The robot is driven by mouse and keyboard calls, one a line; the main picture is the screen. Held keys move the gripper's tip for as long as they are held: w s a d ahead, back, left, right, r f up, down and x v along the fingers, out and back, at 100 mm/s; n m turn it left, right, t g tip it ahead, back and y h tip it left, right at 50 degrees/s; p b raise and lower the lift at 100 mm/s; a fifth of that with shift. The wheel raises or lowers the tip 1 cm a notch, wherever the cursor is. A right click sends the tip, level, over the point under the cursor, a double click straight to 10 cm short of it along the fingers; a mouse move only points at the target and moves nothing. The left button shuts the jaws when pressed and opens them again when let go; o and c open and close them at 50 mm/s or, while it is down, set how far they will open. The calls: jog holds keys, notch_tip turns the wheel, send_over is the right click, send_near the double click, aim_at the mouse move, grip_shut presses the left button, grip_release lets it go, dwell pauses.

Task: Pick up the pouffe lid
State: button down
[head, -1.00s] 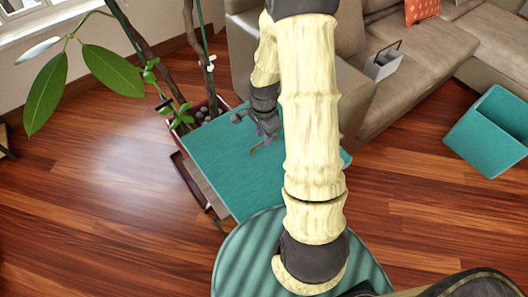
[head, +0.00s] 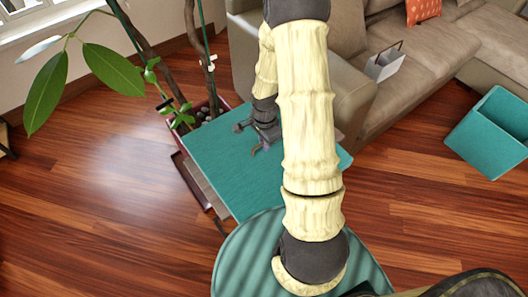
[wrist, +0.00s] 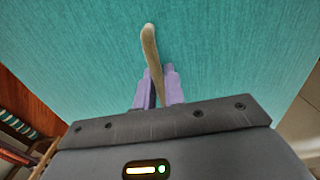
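The pouffe lid (head: 225,165) is a flat teal square, lying on a low stand in the middle of the head view. Its teal surface fills the top of the wrist view (wrist: 240,60). A thin tan strap handle (wrist: 150,42) stands up from it. My gripper (head: 264,138) is low over the lid's far part. In the wrist view its two purple fingers (wrist: 158,85) are close together, one on each side of the strap, and look shut on it. My arm hides part of the lid in the head view.
An open teal box (head: 487,135) stands on the wooden floor at right. A beige sofa (head: 400,90) with a grey holder (head: 384,66) is behind. A potted plant (head: 185,115) rises close to the lid's left corner. A ribbed teal round surface (head: 245,255) is in front.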

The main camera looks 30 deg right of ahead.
jog(key=shift+r, duration=0.1)
notch_tip(320, 180, up, 10)
jog(key=shift+p, duration=0.55)
jog(key=shift+w, duration=0.1)
dwell(0.6)
jog(key=w+a+n+p, duration=0.4)
jog(key=a+n+p, duration=0.5)
jog(key=n+p, duration=0.3)
jog(key=n, duration=0.3)
jog(key=shift+w+a+r+n, duration=0.2)
jog(key=shift+w+r+n, duration=0.05)
jog(key=shift+r+n, duration=0.15)
jog(key=shift+d, duration=0.1)
